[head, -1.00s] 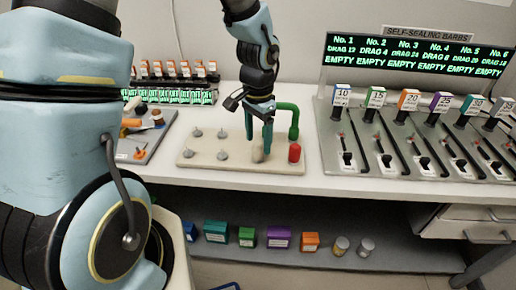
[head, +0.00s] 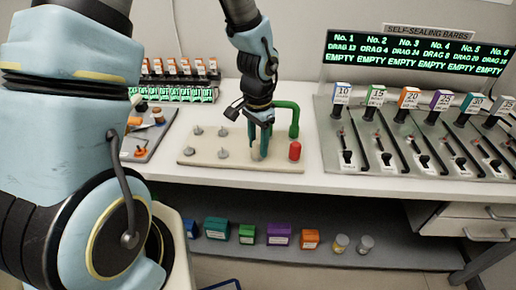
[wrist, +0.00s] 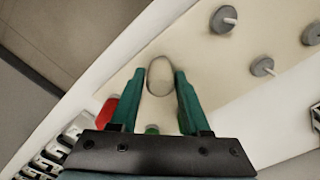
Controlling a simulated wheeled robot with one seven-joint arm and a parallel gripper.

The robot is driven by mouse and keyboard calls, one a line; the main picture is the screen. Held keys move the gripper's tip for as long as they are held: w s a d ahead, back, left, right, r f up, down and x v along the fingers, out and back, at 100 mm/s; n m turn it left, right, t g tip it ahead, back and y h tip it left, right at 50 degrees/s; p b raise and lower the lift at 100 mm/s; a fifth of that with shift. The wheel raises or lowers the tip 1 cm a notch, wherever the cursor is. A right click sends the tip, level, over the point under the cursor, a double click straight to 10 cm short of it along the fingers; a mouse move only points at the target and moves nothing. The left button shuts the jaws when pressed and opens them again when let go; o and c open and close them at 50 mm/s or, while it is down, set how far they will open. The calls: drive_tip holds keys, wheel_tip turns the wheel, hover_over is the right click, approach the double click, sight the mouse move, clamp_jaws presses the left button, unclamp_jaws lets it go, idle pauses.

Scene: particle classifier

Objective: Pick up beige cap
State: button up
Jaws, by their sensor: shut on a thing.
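The beige cap (wrist: 159,76) is a pale rounded piece between my gripper's two green fingers in the wrist view. It is on or just above the beige board (head: 194,162); I cannot tell which. My gripper (head: 261,150) points down over the right part of the board and is shut on the cap. The fingers largely hide the cap in the head view. In the wrist view my gripper (wrist: 158,84) has one finger on each side of it.
Several grey pegged pieces (head: 222,153) stand on the board's left part. A red cylinder (head: 295,151) and a green bent pipe (head: 294,117) are close to my gripper's right. A row of levers (head: 420,150) stands further right. Small boxes (head: 279,235) sit on the shelf below.

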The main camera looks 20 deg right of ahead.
sight(258, 142)
clamp_jaws()
wheel_tip(258, 142, up, 10)
drive_tip(key=shift+b, duration=0.5)
